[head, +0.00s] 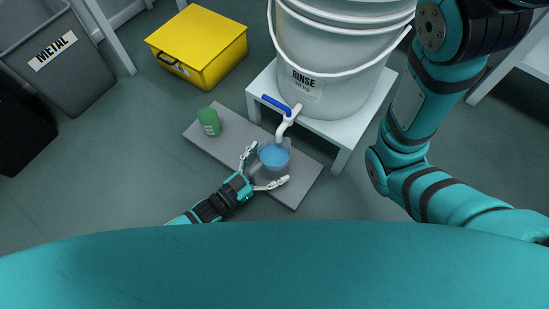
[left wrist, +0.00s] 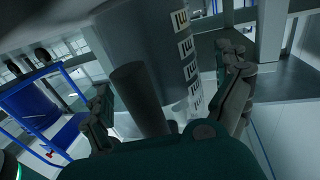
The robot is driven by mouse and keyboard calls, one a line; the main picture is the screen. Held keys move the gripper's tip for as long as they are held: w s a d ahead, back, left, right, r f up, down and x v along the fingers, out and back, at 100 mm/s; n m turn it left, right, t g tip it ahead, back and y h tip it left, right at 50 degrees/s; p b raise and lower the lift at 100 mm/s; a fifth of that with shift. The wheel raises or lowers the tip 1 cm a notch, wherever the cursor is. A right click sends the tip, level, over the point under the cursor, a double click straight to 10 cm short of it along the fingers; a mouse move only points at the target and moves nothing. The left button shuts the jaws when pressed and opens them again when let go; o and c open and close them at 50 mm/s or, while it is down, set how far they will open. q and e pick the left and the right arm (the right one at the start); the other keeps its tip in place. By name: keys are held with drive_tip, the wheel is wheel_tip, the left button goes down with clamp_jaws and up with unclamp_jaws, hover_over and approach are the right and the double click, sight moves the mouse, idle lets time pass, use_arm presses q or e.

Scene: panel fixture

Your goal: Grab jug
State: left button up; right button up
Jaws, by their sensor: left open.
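A jug (head: 274,157) with blue liquid in it stands on a low grey platform (head: 250,158), below a white tap (head: 287,121) with a blue lever. My left gripper (head: 267,166) is open, with one finger on each side near the jug. In the left wrist view the jug (left wrist: 155,45) shows as a grey body with a column of white marks. Its dark handle (left wrist: 140,95) lies between the open fingers of my left gripper (left wrist: 168,95). I cannot tell whether a finger touches it. My right gripper is out of view.
A white bucket marked RINSE (head: 335,75) stands on a white stand (head: 340,138) behind the jug. A green bottle (head: 208,121) is on the platform's left part. A yellow box (head: 200,48) and a METAL bin (head: 65,65) are farther left. Floor left of the platform is clear.

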use_arm(q)
drive_tip(key=c, duration=1.7)
drive_tip(key=shift+r, duration=0.2)
